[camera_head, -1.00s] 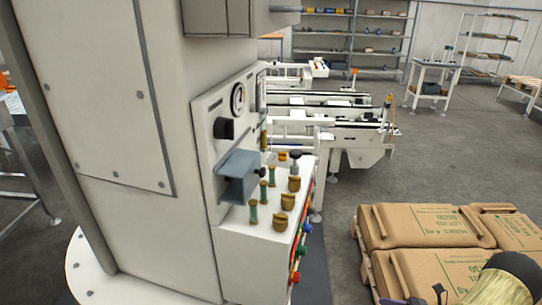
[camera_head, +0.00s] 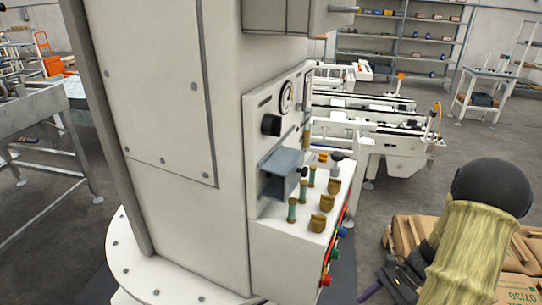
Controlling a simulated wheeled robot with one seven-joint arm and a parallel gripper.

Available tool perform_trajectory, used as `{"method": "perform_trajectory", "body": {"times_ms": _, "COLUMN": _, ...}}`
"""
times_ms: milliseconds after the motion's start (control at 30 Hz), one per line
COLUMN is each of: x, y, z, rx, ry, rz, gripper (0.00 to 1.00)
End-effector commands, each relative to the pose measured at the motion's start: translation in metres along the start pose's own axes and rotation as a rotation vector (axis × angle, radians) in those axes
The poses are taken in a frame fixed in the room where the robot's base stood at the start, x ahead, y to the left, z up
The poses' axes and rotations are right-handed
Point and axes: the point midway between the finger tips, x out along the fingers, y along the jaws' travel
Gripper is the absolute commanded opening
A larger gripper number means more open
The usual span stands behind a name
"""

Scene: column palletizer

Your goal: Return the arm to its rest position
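My arm (camera_head: 468,250), with a pale yellow, ribbed link and a black rounded joint, rises at the lower right in the head view. My gripper (camera_head: 396,285) shows as dark parts low in the picture, left of that link and in front of the cardboard boxes. It is partly cut off by the bottom edge.
A white column machine (camera_head: 165,120) with a control panel (camera_head: 310,210) of knobs stands close in front. Cardboard boxes (camera_head: 405,232) are stacked at the lower right. A white conveyor (camera_head: 375,140), a steel table (camera_head: 35,110) and shelves (camera_head: 425,45) stand farther back. Grey floor (camera_head: 465,160) lies between.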

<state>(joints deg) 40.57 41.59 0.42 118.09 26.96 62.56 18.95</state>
Motion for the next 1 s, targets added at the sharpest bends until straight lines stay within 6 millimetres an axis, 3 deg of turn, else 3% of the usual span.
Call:
{"method": "perform_trajectory", "body": {"times_ms": 33, "x": 0.001, "y": -0.003, "z": 0.013, "rx": -0.083, "ry": 0.073, "rz": 0.038, "gripper": 0.51}}
{"method": "perform_trajectory", "body": {"times_ms": 300, "x": 0.006, "y": -0.008, "z": 0.066, "rx": -0.550, "ry": 0.420, "rz": 0.201, "gripper": 0.51}}
{"method": "perform_trajectory", "body": {"times_ms": 600, "x": 0.009, "y": -0.016, "z": 0.122, "rx": -1.059, "ry": 0.715, "rz": 0.302, "gripper": 0.51}}
{"method": "perform_trajectory", "body": {"times_ms": 900, "x": 0.014, "y": -0.018, "z": 0.164, "rx": -1.406, "ry": 0.883, "rz": 0.331, "gripper": 0.51}}
{"method": "perform_trajectory", "body": {"times_ms": 1000, "x": 0.001, "y": -0.018, "z": 0.176, "rx": -1.409, "ry": 0.886, "rz": 0.330, "gripper": 0.51}}
